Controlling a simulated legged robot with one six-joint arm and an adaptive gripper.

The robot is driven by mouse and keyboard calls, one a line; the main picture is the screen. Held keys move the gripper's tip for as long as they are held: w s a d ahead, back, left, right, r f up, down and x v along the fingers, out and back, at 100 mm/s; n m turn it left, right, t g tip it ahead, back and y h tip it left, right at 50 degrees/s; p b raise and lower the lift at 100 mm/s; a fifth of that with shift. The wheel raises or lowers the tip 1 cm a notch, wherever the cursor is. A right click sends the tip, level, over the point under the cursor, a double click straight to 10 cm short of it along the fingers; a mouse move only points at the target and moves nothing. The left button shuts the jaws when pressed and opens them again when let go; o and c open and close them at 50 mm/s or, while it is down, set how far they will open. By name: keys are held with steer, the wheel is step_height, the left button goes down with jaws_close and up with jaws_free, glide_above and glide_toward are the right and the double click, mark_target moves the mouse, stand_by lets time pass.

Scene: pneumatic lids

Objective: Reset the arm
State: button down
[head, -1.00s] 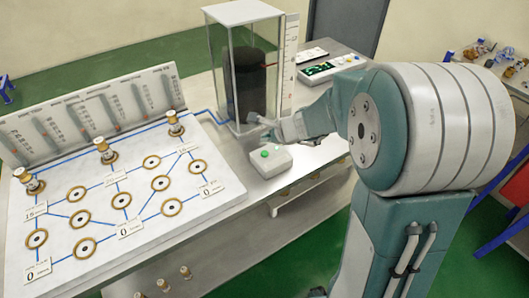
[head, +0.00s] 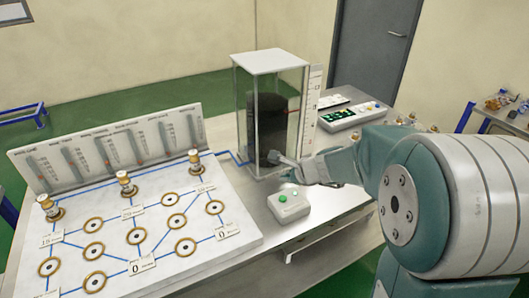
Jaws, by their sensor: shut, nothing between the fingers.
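My gripper (head: 277,158) is in the middle of the head view, small and partly blurred against the clear case. It is shut and holds nothing. It hovers above and behind a small white box with a green button (head: 290,203), apart from the button. My arm reaches in from the right side of the picture and hides part of the bench behind it.
A clear case (head: 248,110) with a dark cylinder (head: 273,118) stands behind my gripper. A white board (head: 210,252) with brass rings and blue lines lies at left, with several brass-and-white posts. A control panel (head: 352,116) lies at the back right. A grey door (head: 372,55) is behind.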

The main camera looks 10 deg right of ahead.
steer(key=s+r+n+g+h, duration=0.1)
steer(key=s+r+n, duration=0.3)
steer(key=s+n, duration=0.6)
steer(key=s+r+n+g+h, duration=0.1)
steer(key=s+r+n+h, duration=0.2)
steer(key=s+n, duration=0.7)
steer(key=s+r, duration=0.2)
steer(key=s, duration=0.5)
steer(key=shift+a+n, duration=0.4)
steer(key=shift+w+r, duration=0.1)
